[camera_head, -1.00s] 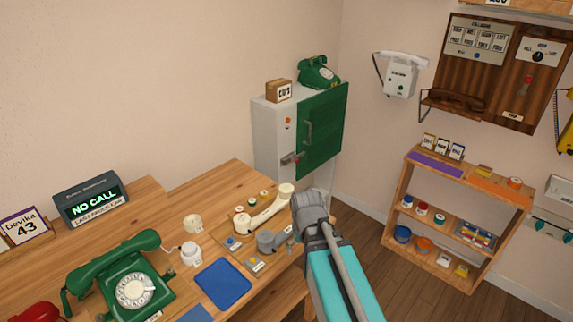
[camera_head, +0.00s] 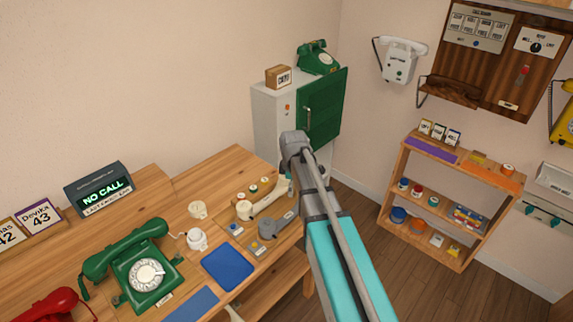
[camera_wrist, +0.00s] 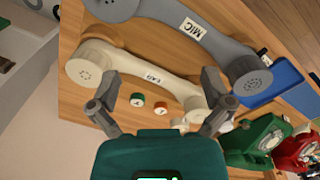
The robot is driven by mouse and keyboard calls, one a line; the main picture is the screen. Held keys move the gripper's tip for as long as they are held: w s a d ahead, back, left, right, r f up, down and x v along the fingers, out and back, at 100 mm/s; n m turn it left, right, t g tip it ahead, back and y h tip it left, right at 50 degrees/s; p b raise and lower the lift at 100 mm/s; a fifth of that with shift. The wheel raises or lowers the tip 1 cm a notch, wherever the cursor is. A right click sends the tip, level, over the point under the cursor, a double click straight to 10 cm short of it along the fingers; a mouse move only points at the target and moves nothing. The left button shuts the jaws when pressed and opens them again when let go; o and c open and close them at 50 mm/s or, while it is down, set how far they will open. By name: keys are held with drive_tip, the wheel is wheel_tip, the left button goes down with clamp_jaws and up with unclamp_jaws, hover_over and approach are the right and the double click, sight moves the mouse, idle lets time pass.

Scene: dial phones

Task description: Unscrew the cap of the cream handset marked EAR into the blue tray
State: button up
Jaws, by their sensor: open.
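The cream handset (camera_head: 263,204) lies on the wooden bench. In the wrist view the cream handset (camera_wrist: 150,69) has a small label that looks like EAR, and its perforated round end (camera_wrist: 91,64) faces up at the left. My gripper (camera_wrist: 158,108) is open and empty in the wrist view, its fingers apart on the near side of the handset. The right finger overlaps the handset's right end. In the head view my arm hides most of the gripper. The blue tray (camera_head: 228,268) lies nearer on the bench. A blue surface (camera_wrist: 288,88) shows at right in the wrist view.
A grey handset marked MIC (camera_wrist: 190,27) lies beside the cream one. A green dial phone (camera_head: 137,265) stands left of the tray. A grey cabinet (camera_head: 277,128) stands behind the bench end.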

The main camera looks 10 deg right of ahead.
drive_tip(key=w+n, duration=0.9)
drive_tip(key=w, duration=0.1)
drive_tip(key=shift+w+n, duration=0.25)
drive_tip(key=shift+n, duration=0.15)
drive_tip(key=shift+w+n, duration=0.55)
drive_tip(key=shift+n, duration=0.15)
drive_tip(key=shift+f, duration=0.2)
drive_tip(key=shift+f+b, duration=2.8)
drive_tip(key=shift+b, duration=0.2)
drive_tip(key=shift+m, duration=0.3)
drive_tip(key=shift+m, duration=2.3)
